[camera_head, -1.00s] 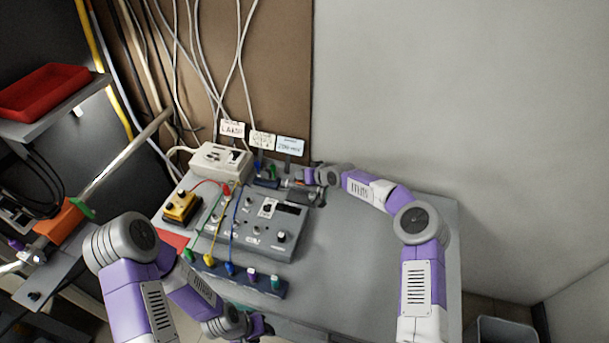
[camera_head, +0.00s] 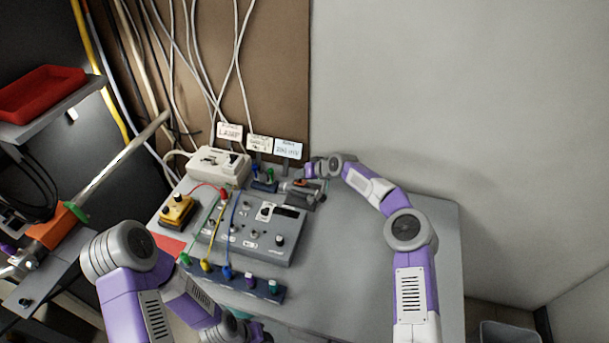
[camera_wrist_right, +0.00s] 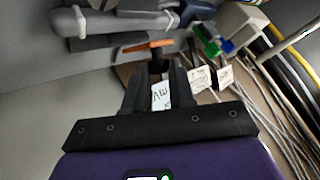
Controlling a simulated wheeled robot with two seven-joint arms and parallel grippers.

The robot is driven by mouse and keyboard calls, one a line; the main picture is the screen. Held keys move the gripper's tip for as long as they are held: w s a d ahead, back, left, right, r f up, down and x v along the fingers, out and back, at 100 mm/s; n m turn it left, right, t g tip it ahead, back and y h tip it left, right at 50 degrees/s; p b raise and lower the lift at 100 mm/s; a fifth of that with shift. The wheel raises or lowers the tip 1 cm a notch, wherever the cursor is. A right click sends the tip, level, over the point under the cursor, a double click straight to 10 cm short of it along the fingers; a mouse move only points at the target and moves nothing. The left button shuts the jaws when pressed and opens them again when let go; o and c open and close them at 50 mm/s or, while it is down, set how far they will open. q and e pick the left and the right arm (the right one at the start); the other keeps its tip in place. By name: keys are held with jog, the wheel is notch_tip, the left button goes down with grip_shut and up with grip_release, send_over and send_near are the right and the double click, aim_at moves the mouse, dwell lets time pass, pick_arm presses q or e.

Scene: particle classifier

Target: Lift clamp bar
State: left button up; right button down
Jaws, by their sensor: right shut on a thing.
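The clamp bar looks like a small orange bar (camera_wrist_right: 147,47) in the right wrist view, lying across just beyond my fingertips. In the head view it shows as a small orange strip (camera_head: 301,186) on a dark grey fixture (camera_head: 303,195) at the table's back. My right gripper (camera_wrist_right: 158,68) is shut on it, its dark fingers close together; in the head view the gripper (camera_head: 311,172) is small and partly hidden by its wrist. My left gripper (camera_head: 256,333) is low at the bottom edge, mostly cut off, so its jaws are unclear.
A grey control box (camera_head: 250,230) with colored leads stands left of the fixture. A white unit (camera_head: 219,166), a yellow box (camera_head: 177,211) and a dark socket strip (camera_head: 238,283) surround it. Label cards (camera_head: 259,143) stand behind. The table's right part (camera_head: 350,265) is clear.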

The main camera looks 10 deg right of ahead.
jog(key=c, duration=0.9)
grip_release()
jog(key=shift+c, duration=0.2)
jog(key=shift+s+d+r, duration=0.25)
jog(key=shift+d+r, duration=0.1)
jog(key=shift+r, duration=0.2)
jog(key=v, duration=0.6)
jog(key=shift+s+p, duration=0.15)
jog(key=shift+p, duration=0.2)
